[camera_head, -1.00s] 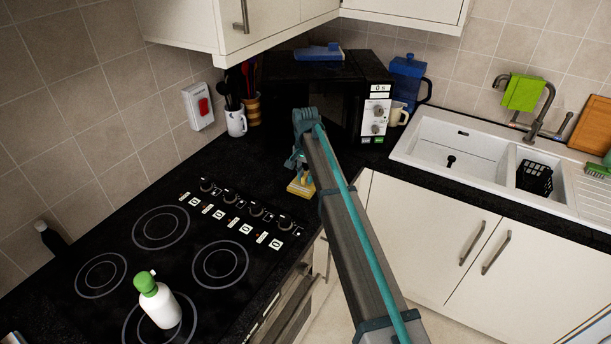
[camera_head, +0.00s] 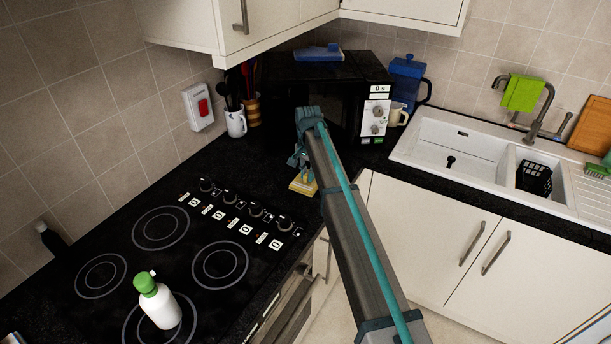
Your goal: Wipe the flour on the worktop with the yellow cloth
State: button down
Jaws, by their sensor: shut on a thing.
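The yellow cloth (camera_head: 303,186) shows as a small yellow patch at the front edge of the black worktop (camera_head: 240,170), between the hob and the microwave. My gripper (camera_head: 300,172) is right above it, shut on the cloth. My arm hides part of the gripper and of the worktop there. A pale area lies on or beside the cloth; I cannot tell whether it is flour. No other flour can be made out on the black surface.
The hob (camera_head: 190,250) with a green-capped white bottle (camera_head: 157,302) is on the left. The sink (camera_head: 460,150) is on the right. Cupboards (camera_head: 240,20) hang above.

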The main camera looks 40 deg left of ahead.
jog(key=shift+w+a, duration=0.2)
jog(key=shift+w, duration=1.05)
jog(key=shift+w+a, duration=0.15)
jog(key=shift+w, duration=1.05)
jog(key=shift+w+a, duration=0.2)
jog(key=shift+w, duration=1.05)
jog(key=shift+s+d+f, duration=0.1)
jog(key=shift+s+d, duration=0.05)
jog(key=shift+s, duration=0.8)
jog(key=shift+s+d, duration=0.2)
jog(key=shift+s, duration=0.75)
jog(key=shift+s+d+f, duration=0.1)
jog(key=shift+s+d, duration=0.05)
jog(key=shift+s, duration=0.8)
jog(key=shift+s+d+r, duration=0.1)
jog(key=shift+s, duration=0.8)
jog(key=shift+s+d+r, duration=0.1)
jog(key=shift+s, duration=0.75)
jog(key=c, duration=1.4)
grip_release()
jog(key=shift+w, duration=0.1)
jog(key=shift+f, duration=0.45)
